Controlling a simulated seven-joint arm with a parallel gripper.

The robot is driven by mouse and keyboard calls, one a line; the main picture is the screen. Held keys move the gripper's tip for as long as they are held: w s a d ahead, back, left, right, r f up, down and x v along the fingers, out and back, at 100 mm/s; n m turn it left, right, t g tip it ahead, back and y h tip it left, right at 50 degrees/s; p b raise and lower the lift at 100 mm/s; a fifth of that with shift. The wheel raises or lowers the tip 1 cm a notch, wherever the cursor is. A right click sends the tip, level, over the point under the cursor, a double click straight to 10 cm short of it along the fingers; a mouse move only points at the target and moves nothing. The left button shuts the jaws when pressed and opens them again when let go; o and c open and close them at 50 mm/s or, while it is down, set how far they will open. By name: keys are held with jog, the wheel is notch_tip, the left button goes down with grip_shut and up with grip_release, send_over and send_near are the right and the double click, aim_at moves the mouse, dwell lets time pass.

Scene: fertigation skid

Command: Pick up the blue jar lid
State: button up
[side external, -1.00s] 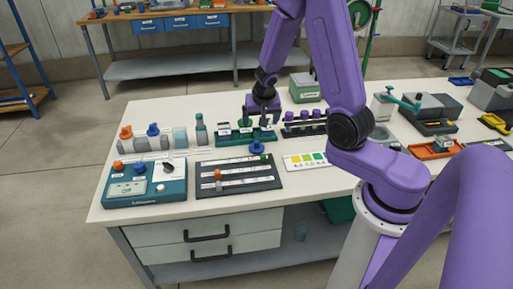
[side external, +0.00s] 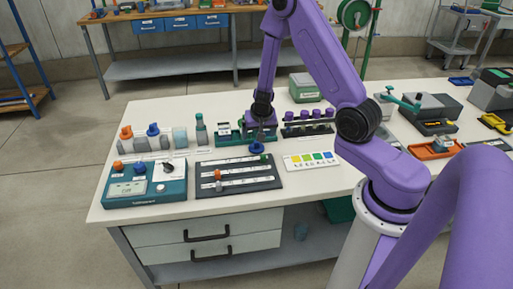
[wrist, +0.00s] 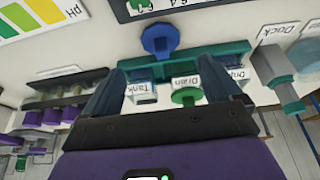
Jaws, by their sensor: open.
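A blue lid-like piece (side external: 256,147) with a faceted rim is on the white table, between the green rack and the dark slider board. It also shows in the wrist view (wrist: 160,38), at the top middle, in front of the green rack. My gripper (side external: 258,136) is just above and behind it in the side view, overlapping the rack. In the wrist view my gripper (wrist: 165,78) has its two dark fingers spread apart with nothing held between them. The blue piece is beyond the fingertips. Contact cannot be made out.
The green rack (wrist: 222,52) with labelled items, including a "Drain" knob (wrist: 186,96), lies beneath my fingers. The slider board (side external: 238,174) is in front. A dark rack with purple caps (side external: 308,129) is at right. Bottles with orange and blue caps (side external: 153,129) stand at left.

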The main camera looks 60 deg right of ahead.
aim_at(256, 142)
jog(key=shift+x, duration=3.45)
jog(key=shift+w+a, duration=0.1)
jog(key=c, duration=1.1)
